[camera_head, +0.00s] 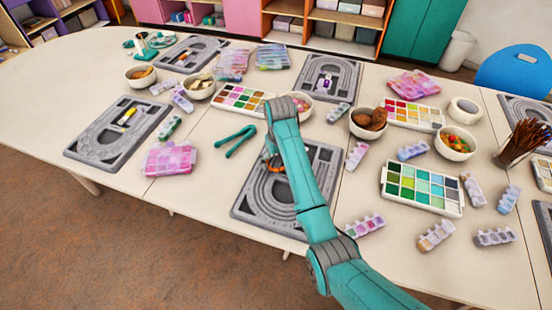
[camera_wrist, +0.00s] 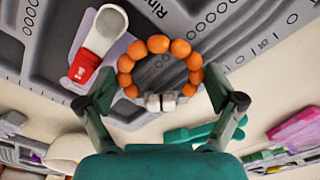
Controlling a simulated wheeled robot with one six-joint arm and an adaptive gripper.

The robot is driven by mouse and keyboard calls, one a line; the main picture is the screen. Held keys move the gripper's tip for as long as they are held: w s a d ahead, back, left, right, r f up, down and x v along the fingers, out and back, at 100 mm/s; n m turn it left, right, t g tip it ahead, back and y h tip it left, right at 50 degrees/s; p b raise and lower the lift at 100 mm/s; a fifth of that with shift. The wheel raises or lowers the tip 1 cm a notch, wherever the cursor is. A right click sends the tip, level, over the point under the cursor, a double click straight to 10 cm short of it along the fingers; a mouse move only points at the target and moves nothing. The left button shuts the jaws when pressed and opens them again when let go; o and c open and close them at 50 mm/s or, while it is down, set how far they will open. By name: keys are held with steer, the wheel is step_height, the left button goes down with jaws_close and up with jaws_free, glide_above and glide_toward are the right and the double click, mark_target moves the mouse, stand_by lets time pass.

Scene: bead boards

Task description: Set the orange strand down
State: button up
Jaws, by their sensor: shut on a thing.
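The orange strand (camera_wrist: 158,44) is a ring of round orange beads with two silver-white pieces at its near side. In the wrist view it lies between the two fingers of my gripper (camera_wrist: 160,84), which is shut on it. In the head view my gripper (camera_head: 271,163) is over the upper left part of a grey bead board (camera_head: 258,199), and only a little of the orange strand (camera_head: 268,153) shows beside it. The arm hides part of the board. I cannot tell whether the beads touch the board.
A white and red piece (camera_wrist: 85,64) lies in a board recess. Green pliers (camera_head: 236,140) lie left of the board. A pink bead pack (camera_head: 169,159), a paint-like colour tray (camera_head: 240,100) and several bowls are around. Bare table shows left of the board.

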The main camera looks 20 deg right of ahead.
steer(key=shift+f, duration=0.35)
steer(key=shift+f, duration=0.15)
steer(key=o, duration=0.9)
